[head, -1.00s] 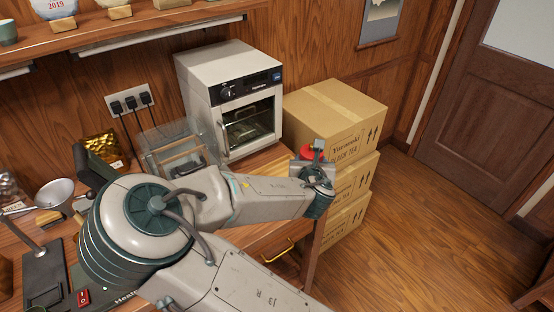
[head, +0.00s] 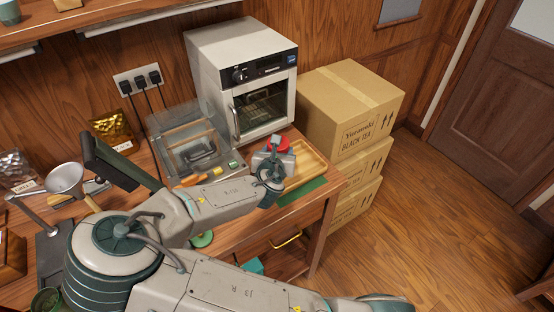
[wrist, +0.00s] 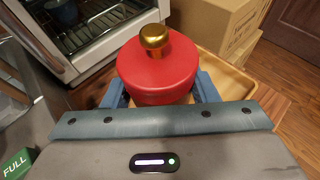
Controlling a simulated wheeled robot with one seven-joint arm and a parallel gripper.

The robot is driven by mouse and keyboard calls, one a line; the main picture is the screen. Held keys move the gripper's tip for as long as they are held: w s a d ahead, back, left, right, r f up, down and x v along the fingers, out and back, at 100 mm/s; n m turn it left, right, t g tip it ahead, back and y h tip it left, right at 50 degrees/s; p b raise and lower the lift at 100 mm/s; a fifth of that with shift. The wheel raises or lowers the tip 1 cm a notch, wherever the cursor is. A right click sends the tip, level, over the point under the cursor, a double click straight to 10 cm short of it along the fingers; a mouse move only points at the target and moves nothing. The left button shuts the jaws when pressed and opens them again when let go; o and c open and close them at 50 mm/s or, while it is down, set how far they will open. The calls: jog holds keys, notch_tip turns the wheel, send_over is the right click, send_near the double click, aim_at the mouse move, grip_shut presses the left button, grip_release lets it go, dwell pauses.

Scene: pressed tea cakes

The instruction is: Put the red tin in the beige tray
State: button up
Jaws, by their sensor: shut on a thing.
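The red tin (wrist: 158,74) has a gold knob on its lid and fills the middle of the wrist view. My gripper (wrist: 158,92) is shut on it, with a blue finger on each side. In the head view the tin (head: 278,145) shows as a small red patch at my gripper (head: 270,160). The beige tray (head: 312,168) is wooden and lies on the counter's right end, partly hidden by my gripper. In the wrist view its rim (wrist: 240,86) shows behind and right of the tin. The tin appears above the tray; I cannot tell whether they touch.
A white oven (head: 245,80) stands behind the tray. Stacked cardboard boxes (head: 350,105) stand to the right, beyond the counter edge. A clear-lidded box (head: 190,135) is left of the oven. A green mat (head: 303,190) lies in front of the tray.

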jog(key=shift+f, duration=2.05)
jog(key=shift+f, duration=0.25)
jog(key=o, duration=1.3)
jog(key=shift+r, duration=0.1)
jog(key=shift+r, duration=0.15)
jog(key=shift+p+v, duration=1.8)
jog(key=shift+v, duration=4.25)
